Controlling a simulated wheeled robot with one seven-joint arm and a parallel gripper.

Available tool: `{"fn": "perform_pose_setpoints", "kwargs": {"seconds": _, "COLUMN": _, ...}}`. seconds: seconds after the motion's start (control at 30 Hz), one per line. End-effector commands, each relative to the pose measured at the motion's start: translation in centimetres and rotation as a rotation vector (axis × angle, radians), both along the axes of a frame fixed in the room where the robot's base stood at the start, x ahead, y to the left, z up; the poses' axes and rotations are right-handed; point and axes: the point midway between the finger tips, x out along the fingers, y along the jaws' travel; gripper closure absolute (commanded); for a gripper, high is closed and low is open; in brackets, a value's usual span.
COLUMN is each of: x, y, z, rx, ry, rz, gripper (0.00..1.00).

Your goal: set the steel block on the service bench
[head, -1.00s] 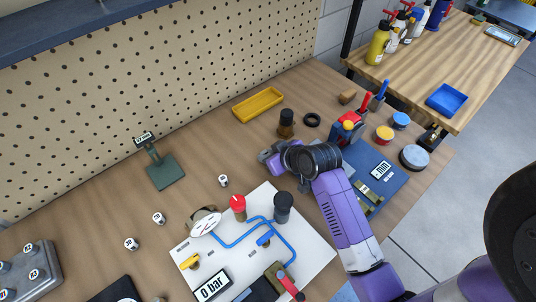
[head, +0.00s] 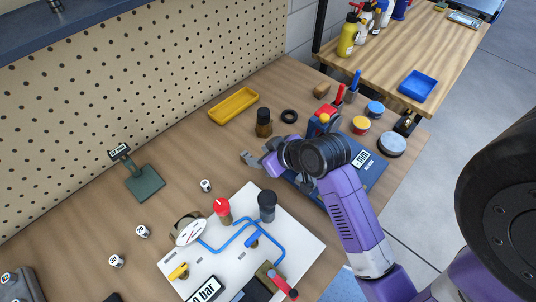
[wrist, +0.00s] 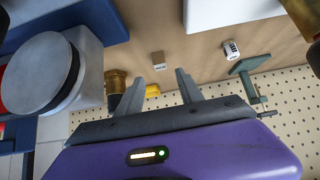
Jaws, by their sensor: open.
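A small block with a pale label (wrist: 158,60) lies on the wooden worktop in the wrist view, ahead of and between my fingertips, apart from them. It appears to be the steel block, though its metal is hard to make out. I cannot make it out in the head view. My gripper (head: 248,158) is open and empty over the worktop, left of the blue base plate; its spread fingers also show in the wrist view (wrist: 161,76). A second wooden bench (head: 410,55), perhaps the service bench, stands at upper right.
A black-topped brass cylinder (head: 264,123) stands close behind my gripper, with a yellow tray (head: 234,106) beyond. A white panel (head: 290,235) with knobs and blue piping lies in front. The second bench carries bottles (head: 347,40) and a blue tray (head: 418,86), with bare wood between.

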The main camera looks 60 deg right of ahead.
Motion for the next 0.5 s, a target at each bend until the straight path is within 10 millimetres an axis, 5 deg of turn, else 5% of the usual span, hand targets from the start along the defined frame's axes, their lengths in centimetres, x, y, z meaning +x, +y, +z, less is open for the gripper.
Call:
{"fn": "perform_pose_setpoints", "kwargs": {"seconds": 0.2, "x": -2.1, "y": 0.6, "z": 2.3, "rx": 0.0, "ry": -0.001, "rz": 0.001, "gripper": 0.56}}
{"fn": "perform_pose_setpoints", "kwargs": {"seconds": 0.5, "x": -2.8, "y": 0.9, "z": 2.9, "rx": 0.001, "ry": 0.0, "rz": 0.001, "gripper": 0.56}}
